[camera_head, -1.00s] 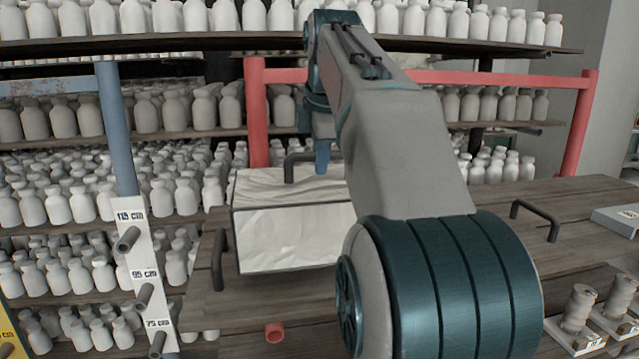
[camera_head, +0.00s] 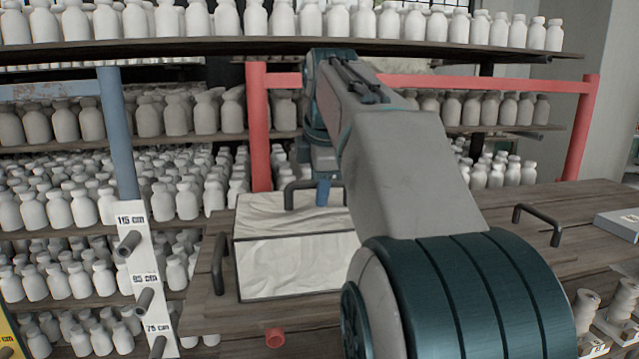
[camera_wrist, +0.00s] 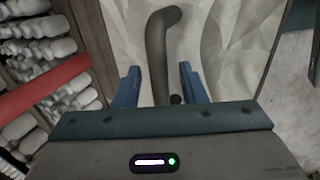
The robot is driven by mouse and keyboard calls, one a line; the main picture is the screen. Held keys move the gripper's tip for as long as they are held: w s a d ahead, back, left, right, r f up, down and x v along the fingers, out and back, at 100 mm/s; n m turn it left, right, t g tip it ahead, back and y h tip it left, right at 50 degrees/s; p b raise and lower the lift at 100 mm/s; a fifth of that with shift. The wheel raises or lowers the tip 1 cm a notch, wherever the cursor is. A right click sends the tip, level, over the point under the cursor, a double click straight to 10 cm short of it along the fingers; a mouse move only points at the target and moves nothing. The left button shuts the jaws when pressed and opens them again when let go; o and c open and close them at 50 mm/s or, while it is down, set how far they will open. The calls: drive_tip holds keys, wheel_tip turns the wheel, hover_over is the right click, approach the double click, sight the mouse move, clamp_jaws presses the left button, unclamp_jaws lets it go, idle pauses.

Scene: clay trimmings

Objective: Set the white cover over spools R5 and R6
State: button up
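The white cover (camera_head: 298,268) is a box with a creased, paper-like surface. It sits upright at the left part of the wooden table and appears to rest on it. A dark bar handle (camera_head: 300,184) rises from its top and also shows in the wrist view (camera_wrist: 158,50). My gripper (camera_wrist: 160,85) is over the cover, its blue fingers on either side of the handle, with gaps showing between fingers and bar. It also shows in the head view (camera_head: 323,188). Pale spools (camera_head: 585,306) stand at the lower right; their labels are unreadable. Anything under the cover is hidden.
A dark bar handle (camera_head: 219,264) stands at the table's left edge, another (camera_head: 537,219) at its right part. Shelves of white bottles and a red rail (camera_head: 480,80) stand behind. My arm blocks the table's middle.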

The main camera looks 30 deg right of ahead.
drive_tip(key=p+v, duration=0.1)
drive_tip(key=v, duration=1.1)
